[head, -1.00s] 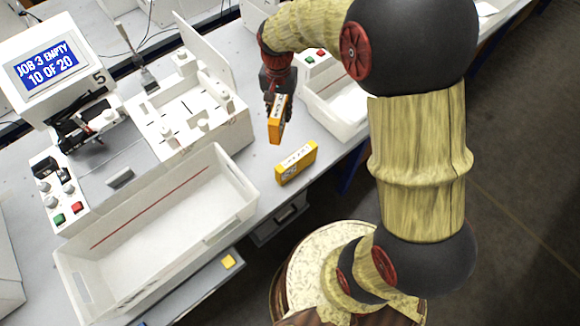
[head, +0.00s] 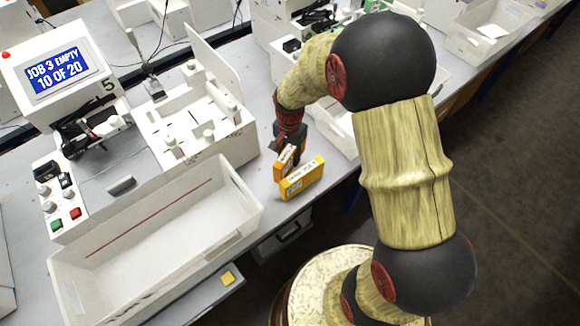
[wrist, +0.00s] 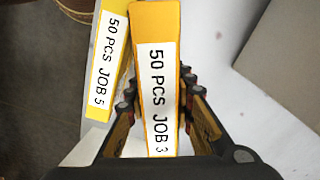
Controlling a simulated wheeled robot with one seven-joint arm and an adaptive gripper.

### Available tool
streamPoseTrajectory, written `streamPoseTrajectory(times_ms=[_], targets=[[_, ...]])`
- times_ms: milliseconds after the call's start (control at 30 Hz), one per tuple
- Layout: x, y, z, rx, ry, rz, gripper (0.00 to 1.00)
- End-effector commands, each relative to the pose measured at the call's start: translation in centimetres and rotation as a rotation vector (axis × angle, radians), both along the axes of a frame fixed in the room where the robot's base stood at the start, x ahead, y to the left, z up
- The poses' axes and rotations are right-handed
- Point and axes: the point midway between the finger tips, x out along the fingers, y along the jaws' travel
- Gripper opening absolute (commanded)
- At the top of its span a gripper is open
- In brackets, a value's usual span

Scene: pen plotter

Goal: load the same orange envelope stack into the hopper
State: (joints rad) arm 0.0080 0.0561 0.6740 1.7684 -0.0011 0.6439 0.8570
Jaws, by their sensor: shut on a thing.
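My gripper (wrist: 160,100) is shut on an orange envelope stack labelled "50 PCS JOB 3" (wrist: 155,50). In the head view the held stack (head: 284,163) is right behind and left of a second, yellow-orange stack (head: 303,180) on the table. In the wrist view the second stack (wrist: 107,60) reads "50 PCS JOB 5" and lies close along the left of the held one. I cannot tell whether they touch, or whether the held stack rests on the table. The white open-topped machine bed (head: 190,125), with posts and a raised plate, seems to be the hopper.
The screen (head: 57,72) reads "JOB 3 EMPTY 10 OF 20". A large white bin (head: 150,235) with a red line stands in front of the machine, left of the stacks. Another machine with a white bin is behind my gripper. A narrow table strip lies around the stacks.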

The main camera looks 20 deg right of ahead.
Motion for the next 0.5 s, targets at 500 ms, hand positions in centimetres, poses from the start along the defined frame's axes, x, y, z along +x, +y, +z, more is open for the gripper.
streamPoseTrajectory(times_ms=[500], targets=[[0.0,0.0,-5.0,0.000,0.000,0.001,0.00]])
